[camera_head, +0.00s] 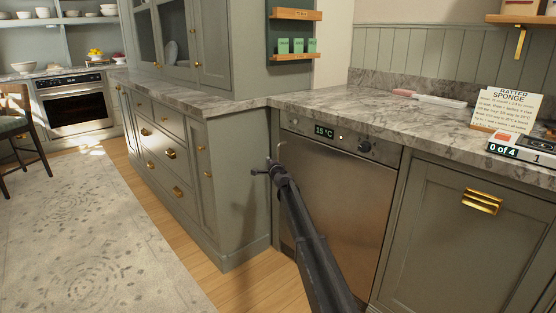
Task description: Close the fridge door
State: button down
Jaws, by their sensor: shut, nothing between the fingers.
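The fridge is most likely the steel-fronted unit (345,185) under the marble counter, with a lit display reading 15 °C (324,131) and a dark knob at its top. Its front looks flush or nearly flush with the cabinets; I cannot tell whether a small gap is there. My gripper (259,171) is shut and empty, near the unit's left edge, in front of the grey cabinet side. I cannot tell whether it touches anything.
A grey cabinet run with brass handles (169,153) stands on the left. A cabinet door (464,225) is on the right. The counter (395,112) holds a sign (506,109) and a counter box reading 0 of 41 (520,150).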

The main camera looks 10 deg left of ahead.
jog(key=shift+s+a, duration=0.85)
jog(key=shift+s, duration=0.15)
jog(key=s+d+f+n+g+h+p, duration=0.25)
jog(key=s+d+f+n+g, duration=0.2)
jog(key=s+d, duration=1.2)
jog(key=s+d+f+n+g+h+p, duration=0.1)
jog(key=s+d+f+n+g+h, duration=0.35)
jog(key=s+d, duration=1.2)
jog(key=s+d+f+n+g+h+p, duration=0.1)
jog(key=s+d+f+n+g, duration=0.4)
jog(key=s, duration=2)
jog(key=d+r+m+g+p, duration=0.1)
jog(key=d+r+p, duration=0.2)
jog(key=r+p, duration=3.5)
jog(key=shift+w+d+m+g, duration=0.15)
jog(key=shift+w+m+g, duration=0.2)
jog(key=shift+m+g, duration=0.05)
